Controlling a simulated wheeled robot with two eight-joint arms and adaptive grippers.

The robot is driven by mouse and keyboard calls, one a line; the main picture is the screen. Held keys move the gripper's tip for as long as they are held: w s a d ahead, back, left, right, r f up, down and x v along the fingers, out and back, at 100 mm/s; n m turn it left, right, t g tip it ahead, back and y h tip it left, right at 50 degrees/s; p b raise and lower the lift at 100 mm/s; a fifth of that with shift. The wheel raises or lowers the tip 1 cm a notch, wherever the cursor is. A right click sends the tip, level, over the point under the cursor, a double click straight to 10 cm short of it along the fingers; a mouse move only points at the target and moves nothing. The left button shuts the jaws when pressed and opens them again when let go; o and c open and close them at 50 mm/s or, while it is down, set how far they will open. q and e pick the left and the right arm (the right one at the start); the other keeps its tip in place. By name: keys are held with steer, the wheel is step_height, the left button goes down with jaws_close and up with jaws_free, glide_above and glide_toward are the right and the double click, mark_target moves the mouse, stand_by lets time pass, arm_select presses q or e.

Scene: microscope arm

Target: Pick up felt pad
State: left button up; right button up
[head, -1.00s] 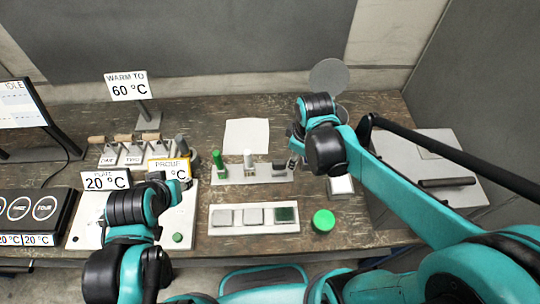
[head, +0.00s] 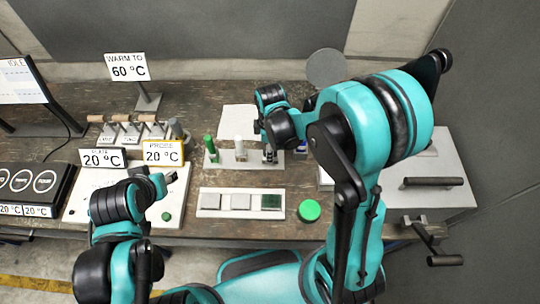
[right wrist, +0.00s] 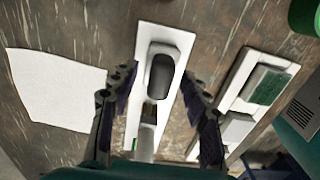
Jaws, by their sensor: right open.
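A dark grey rounded block with a pale rim, which looks like the felt pad (right wrist: 161,74), sits at one end of a narrow white rack (right wrist: 148,38). My right gripper (right wrist: 158,80) is open above the rack, one finger on each side of the block, with no clear contact. In the head view my right gripper (head: 269,150) is at the right end of the rack (head: 232,163) and largely hides the block. My left gripper (head: 165,181) is at the left over a white panel, away from the rack; its opening is unclear.
The rack also holds a green bottle (head: 210,149) and a white bottle (head: 239,148). A white tray (head: 242,212) with grey and green squares lies in front, beside a green round cap (head: 309,210). A white sheet (right wrist: 62,88) lies behind. A grey box (head: 440,190) stands right.

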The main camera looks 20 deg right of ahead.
steer(key=shift+f, duration=0.15)
jaws_close()
steer(key=r, duration=0.1)
steer(key=r+p, duration=0.1)
steer(key=r, duration=0.2)
steer(key=shift+s+d+r+p, duration=0.1)
steer(key=shift+s+r+p, duration=0.2)
steer(key=shift+r, duration=0.1)
steer(key=s+d+r+p, duration=0.1)
steer(key=s+d+r, duration=0.1)
steer(key=s, duration=0.3)
steer(key=s+d+r+p, duration=0.1)
steer(key=s+d+r, duration=0.1)
steer(key=s+r, duration=0.2)
steer(key=shift+s+r, duration=0.15)
steer(key=shift+s, duration=0.6)
steer(key=shift+w, duration=0.1)
